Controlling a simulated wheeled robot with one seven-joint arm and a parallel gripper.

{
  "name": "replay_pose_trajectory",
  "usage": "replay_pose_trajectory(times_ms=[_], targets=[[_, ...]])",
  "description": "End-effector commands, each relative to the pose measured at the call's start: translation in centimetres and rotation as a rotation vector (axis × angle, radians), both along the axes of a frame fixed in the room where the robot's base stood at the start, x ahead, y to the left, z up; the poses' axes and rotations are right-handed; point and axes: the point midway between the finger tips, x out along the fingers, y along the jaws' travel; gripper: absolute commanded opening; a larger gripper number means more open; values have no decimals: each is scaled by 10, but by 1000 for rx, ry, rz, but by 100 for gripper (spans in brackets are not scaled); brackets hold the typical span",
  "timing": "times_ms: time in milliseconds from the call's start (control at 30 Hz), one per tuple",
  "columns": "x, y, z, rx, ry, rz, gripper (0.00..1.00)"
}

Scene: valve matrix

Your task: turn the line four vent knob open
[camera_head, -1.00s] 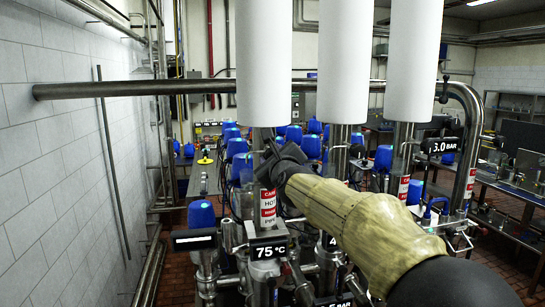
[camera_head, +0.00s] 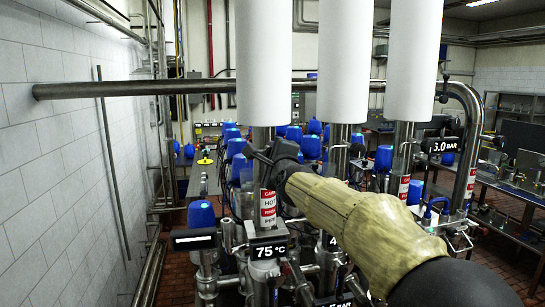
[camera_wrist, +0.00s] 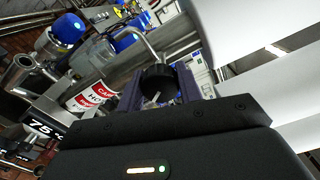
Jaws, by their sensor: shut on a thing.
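A round black knob (camera_wrist: 158,82) sits between the two fingers of my gripper (camera_wrist: 160,92) in the wrist view. The fingers are closed on its sides. No label naming its line can be read, and the knob's far side is hidden. In the head view my gripper (camera_head: 262,158) is a dark shape in front of the left steel pipe, under the left white sleeve. The knob itself cannot be made out there behind the gripper.
Three white-sleeved pipes stand close around my arm; the left one (camera_head: 264,60) is nearest my gripper. A hot-pipe caution label (camera_head: 268,208) and a 75 °C display (camera_head: 268,251) are below. A blue-capped valve (camera_head: 201,214) stands left. A horizontal pipe (camera_head: 140,89) crosses behind.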

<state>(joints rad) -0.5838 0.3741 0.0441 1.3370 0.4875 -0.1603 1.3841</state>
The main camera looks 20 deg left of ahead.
Motion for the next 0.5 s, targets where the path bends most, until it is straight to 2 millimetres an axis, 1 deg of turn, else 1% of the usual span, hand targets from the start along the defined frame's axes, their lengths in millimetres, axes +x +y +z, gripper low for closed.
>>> replay_pose_trajectory(times_ms=[500], targets=[[0,1,-3,-423,-255,3,13]])
